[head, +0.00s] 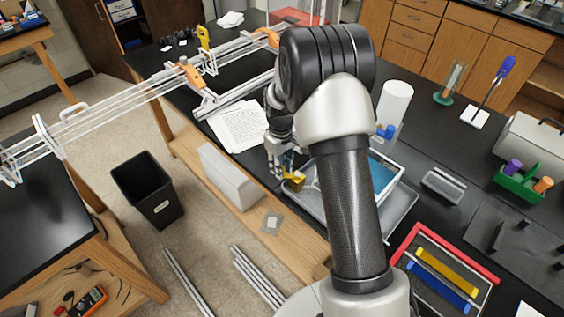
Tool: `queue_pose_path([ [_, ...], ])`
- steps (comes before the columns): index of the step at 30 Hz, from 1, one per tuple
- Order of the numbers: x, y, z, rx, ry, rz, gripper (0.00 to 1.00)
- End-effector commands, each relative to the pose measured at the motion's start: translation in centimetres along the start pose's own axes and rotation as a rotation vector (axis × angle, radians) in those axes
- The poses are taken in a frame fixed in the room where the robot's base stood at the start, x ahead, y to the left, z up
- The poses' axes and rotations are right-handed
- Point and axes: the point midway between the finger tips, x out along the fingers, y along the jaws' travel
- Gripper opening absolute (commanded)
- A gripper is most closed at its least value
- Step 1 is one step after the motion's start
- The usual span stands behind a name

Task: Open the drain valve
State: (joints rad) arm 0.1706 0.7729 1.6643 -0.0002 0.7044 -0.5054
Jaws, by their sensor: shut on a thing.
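The drain valve appears as a small yellow-brass fitting (296,184) at the left side of a clear tray (402,212) that stands on the black bench. Blue liquid or a blue sheet (381,176) shows in the tray. My gripper (283,174) points down at the bench's front edge, with its fingers shut on the yellow fitting. The fingers cover part of the fitting, and its handle position is too small to tell. My arm hides the middle of the tray.
A white cylinder (394,103) stands behind the tray. Printed paper (240,126) lies left of my gripper. A white box (230,176) and a black bin (147,188) stand below. Rails with orange clamps (191,75) span to the left table. A red-edged frame (450,250) lies right.

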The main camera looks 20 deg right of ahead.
Motion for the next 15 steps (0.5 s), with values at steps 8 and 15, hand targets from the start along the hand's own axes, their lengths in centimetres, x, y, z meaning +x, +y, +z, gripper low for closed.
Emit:
queue_pose_path([
  [8,0.0,-0.8,1.1,-0.248,0.000,-0.001,0.00],
  [15,0.0,-1.2,1.8,-0.415,0.001,0.000,0.00],
])
